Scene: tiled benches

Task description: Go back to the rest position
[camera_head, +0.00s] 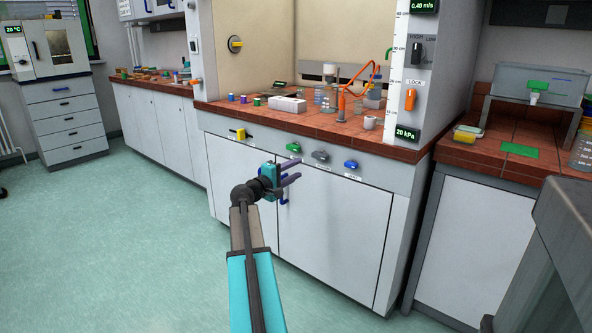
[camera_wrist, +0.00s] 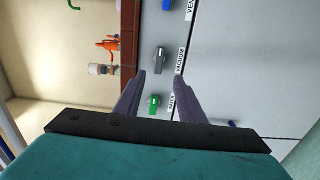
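My gripper (camera_head: 291,180) is stretched out in front of the white cabinet doors below the fume hood bench in the head view. Its purple fingers are apart with nothing between them. In the wrist view my gripper (camera_wrist: 151,82) is also open and empty. Beyond the fingers the cabinet front shows a green knob (camera_wrist: 153,104) and a grey knob (camera_wrist: 160,58). I cannot tell how close the fingertips are to the cabinet front.
The red tiled bench (camera_head: 330,127) carries glassware, small coloured jars and a white block (camera_head: 288,104). Coloured knobs line its front panel, including a blue knob (camera_head: 351,164). A second bench (camera_head: 480,155) stands at the right. The green floor (camera_head: 120,230) is clear at the left.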

